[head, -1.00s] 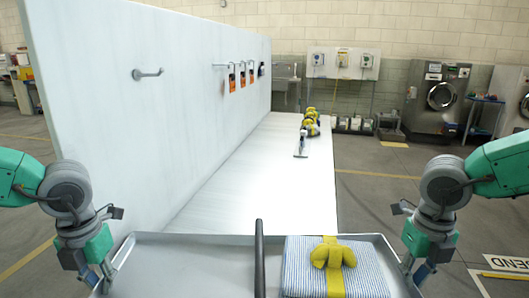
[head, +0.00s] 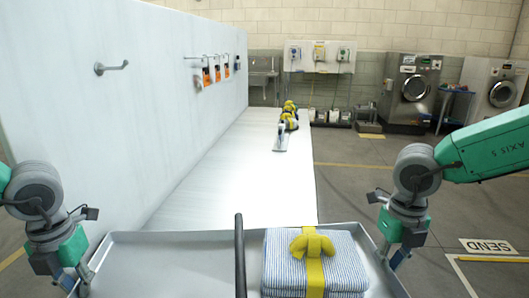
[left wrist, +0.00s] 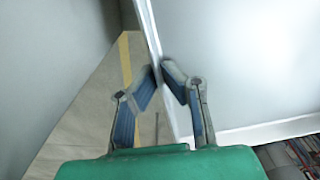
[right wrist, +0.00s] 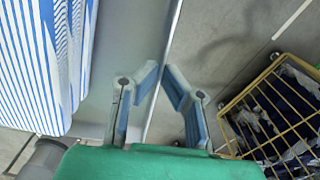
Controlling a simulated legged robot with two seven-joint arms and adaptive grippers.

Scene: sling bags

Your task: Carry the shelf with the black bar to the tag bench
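The shelf is a shallow grey metal tray (head: 170,240) with a raised black bar (head: 240,258) across its middle, held in front of me. A folded blue-and-white striped bundle with a yellow band (head: 340,265) sits on it right of the bar. My left gripper (head: 80,279) is shut on the left rim, which also shows between its fingers in the left wrist view (left wrist: 158,60). My right gripper (head: 391,259) is shut on the right rim, seen in the right wrist view (right wrist: 165,60). A long white bench (head: 235,180) lies beyond the shelf; orange-and-black tags (head: 215,70) hang on hooks above it.
A tall white panel (head: 120,110) runs along the bench's left side. Yellow-and-grey items (head: 289,118) and a pale tool (head: 280,142) lie on the bench. Washers (head: 412,85) stand at the back right. Floor is open at right; a wire basket (right wrist: 270,110) is beside the right gripper.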

